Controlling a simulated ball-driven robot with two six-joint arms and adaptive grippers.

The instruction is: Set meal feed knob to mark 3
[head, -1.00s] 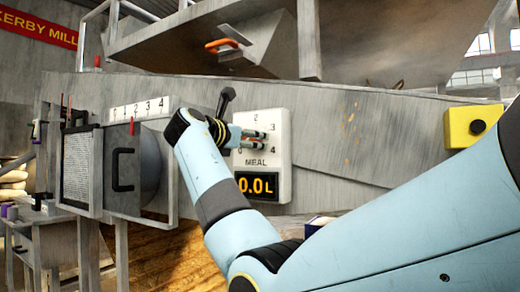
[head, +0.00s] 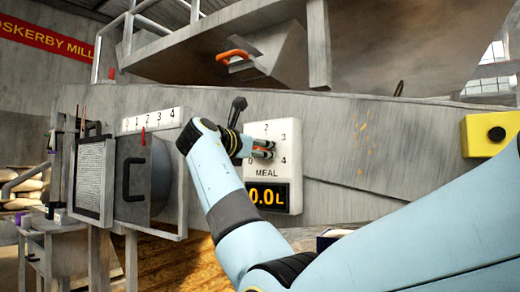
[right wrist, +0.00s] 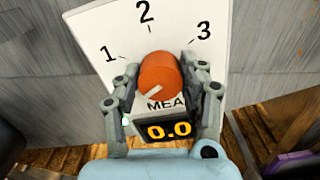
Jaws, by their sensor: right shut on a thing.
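The meal feed knob (right wrist: 158,72) is round and orange-red, on a white panel (right wrist: 90,30) with marks 1, 2 and 3 showing around it. Its white pointer line slants to the lower left, away from mark 3. My right gripper (head: 264,149) is shut on the knob, with one finger on each side of it in the right wrist view. In the head view the gripper hides most of the knob, and marks 2, 3 and 4 show on the panel. My left gripper is not in view.
A slide gate with a black handle (head: 133,179) and a 0 to 4 scale (head: 152,119) is left of my arm. A black lever (head: 237,110) rises just left of the panel. A yellow box with a black button (head: 491,133) is at the right.

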